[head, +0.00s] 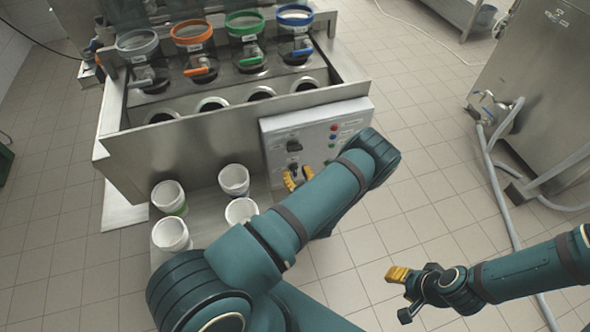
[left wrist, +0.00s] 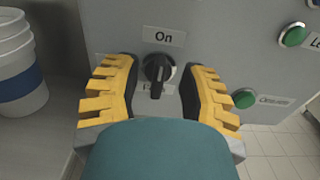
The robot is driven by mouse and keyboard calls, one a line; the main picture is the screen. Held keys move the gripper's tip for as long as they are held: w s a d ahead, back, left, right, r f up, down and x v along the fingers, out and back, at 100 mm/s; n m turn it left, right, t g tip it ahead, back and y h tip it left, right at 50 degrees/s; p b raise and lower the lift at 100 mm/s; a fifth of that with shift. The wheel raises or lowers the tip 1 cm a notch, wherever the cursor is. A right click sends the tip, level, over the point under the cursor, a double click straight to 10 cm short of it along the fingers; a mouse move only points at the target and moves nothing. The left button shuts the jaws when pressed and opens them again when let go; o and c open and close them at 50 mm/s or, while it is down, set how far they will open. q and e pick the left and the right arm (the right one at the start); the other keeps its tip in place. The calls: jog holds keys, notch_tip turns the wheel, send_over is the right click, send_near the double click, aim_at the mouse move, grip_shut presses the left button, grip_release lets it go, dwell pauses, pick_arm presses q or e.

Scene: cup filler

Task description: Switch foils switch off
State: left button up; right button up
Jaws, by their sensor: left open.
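A grey control panel (head: 325,130) on the front of the steel machine carries two dark rotary switches. The upper switch (head: 294,146) is clear of my gripper. A black switch knob (left wrist: 158,72) sits between the fingers of my left gripper (left wrist: 160,95); its handle points down. A label reading "On" is above it, and a label below is partly covered by the handle. My left gripper (head: 298,178) is open, with a yellow finger on each side of the knob and visible gaps. My right gripper (head: 408,291) is open and empty over the floor, far from the panel.
Green buttons (left wrist: 245,98) lie right of the knob; red and blue ones are higher on the panel. Several white cups (head: 234,180) stand on the shelf left of my left gripper. Coloured-rim hoppers (head: 192,35) top the machine. Hoses (head: 500,190) run along the right floor.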

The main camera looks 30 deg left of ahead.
pick_arm(q)
jog(key=shift+x, duration=0.9)
grip_shut()
